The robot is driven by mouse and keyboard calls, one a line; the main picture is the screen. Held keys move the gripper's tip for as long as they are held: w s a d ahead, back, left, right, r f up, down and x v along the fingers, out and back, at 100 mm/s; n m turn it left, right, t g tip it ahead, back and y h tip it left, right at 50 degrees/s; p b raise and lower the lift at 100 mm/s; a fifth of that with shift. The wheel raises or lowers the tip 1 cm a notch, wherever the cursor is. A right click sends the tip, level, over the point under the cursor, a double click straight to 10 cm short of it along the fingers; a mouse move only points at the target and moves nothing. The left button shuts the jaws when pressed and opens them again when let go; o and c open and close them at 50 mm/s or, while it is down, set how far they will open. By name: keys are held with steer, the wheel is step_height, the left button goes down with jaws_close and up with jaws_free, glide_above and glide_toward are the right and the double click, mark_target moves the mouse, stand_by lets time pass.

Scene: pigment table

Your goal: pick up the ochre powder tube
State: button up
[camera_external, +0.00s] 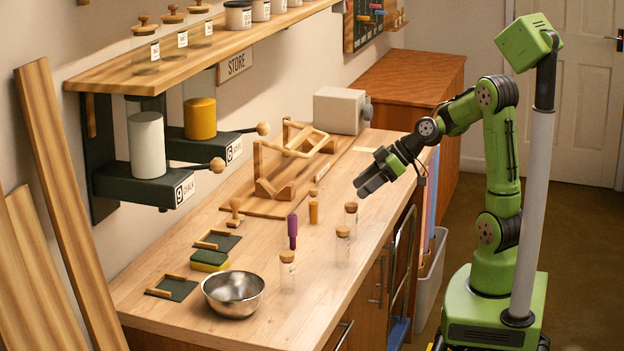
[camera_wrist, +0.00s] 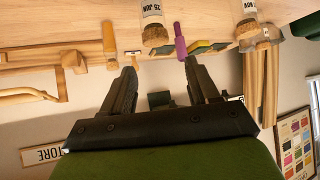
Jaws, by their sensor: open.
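The ochre powder tube (camera_external: 313,210) stands upright on the workbench (camera_external: 215,290) in the external view, with a cork-coloured top. It also shows in the upside-down wrist view as an orange tube (camera_wrist: 108,40) at the upper left. My gripper (camera_external: 366,182) is up and to the right of it in the external view, above the bench's right edge and apart from everything. Its two fingers (camera_wrist: 160,68) are spread in the wrist view with nothing between them.
A purple tube (camera_external: 292,230) and several clear corked vials (camera_external: 288,272) stand close to the ochre tube. A shelf (camera_external: 200,48) with jars overhangs the back.

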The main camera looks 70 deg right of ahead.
mark_target(312, 198)
steer(key=w+d+f+m+t+b, duration=0.1)
steer(key=w+d+f+t+b, duration=0.2)
steer(key=d, duration=0.6)
steer(key=shift+t, duration=0.4)
steer(key=x, duration=0.5)
steer(key=p+x, duration=0.1)
steer(key=x, duration=0.9)
steer(key=shift+w+a+r, duration=0.15)
steer(key=shift+w+a, duration=0.2)
steer(key=shift+w, duration=0.05)
steer(key=shift+s, duration=0.1)
steer(key=shift+r, duration=0.1)
steer(key=c, duration=1)
